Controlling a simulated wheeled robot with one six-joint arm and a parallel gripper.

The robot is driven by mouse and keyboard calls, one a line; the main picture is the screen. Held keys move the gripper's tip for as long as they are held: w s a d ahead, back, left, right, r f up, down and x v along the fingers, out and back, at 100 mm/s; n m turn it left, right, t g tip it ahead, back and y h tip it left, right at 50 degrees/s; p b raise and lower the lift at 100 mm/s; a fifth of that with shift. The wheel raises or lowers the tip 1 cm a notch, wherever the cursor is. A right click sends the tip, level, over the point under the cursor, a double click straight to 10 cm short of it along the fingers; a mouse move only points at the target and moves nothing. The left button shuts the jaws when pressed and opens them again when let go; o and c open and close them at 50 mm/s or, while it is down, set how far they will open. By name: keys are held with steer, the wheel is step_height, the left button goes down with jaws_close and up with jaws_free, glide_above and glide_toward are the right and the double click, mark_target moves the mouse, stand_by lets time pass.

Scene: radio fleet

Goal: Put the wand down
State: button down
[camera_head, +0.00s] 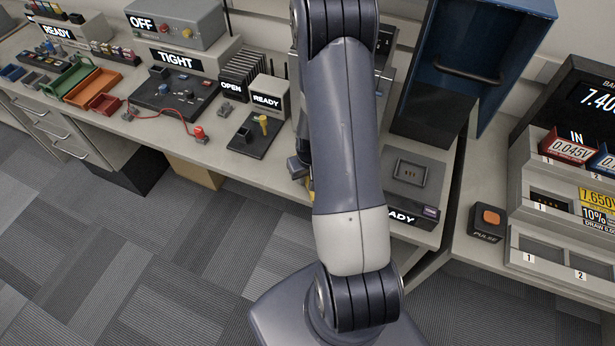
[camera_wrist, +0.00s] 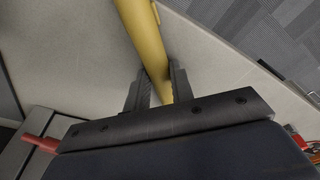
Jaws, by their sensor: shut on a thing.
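The wand (camera_wrist: 148,38) is a yellow rod seen in the wrist view. It runs from the top edge down between the two dark fingers of my gripper (camera_wrist: 156,86), which is shut on it. Its far end is out of the wrist view. In the head view my arm hides most of the gripper. Only a dark piece of the gripper (camera_head: 298,168) and a small bit of yellow show left of the arm, by the bench's front edge. Whether the wand touches the bench, I cannot tell.
A black stand (camera_head: 252,136) with a yellow-topped piece sits left of my arm, before a box labelled READY (camera_head: 268,99). A grey device with a square recess (camera_head: 409,174) lies right of my arm. A blue open cabinet (camera_head: 460,62) stands behind it. Little bench is bare nearby.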

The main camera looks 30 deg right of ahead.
steer(key=shift+r, duration=0.1)
step_height(320, 180, up, 9)
steer(key=shift+b, duration=0.5)
steer(key=b, duration=0.3)
steer(key=shift+w, duration=0.15)
steer(key=b, duration=0.3)
steer(key=shift+r+b, duration=0.15)
steer(key=shift+b, duration=1)
steer(key=f+b, duration=0.1)
steer(key=f, duration=0.8)
steer(key=shift+s+f, duration=0.15)
steer(key=shift+s, duration=0.05)
steer(key=shift+b, duration=0.3)
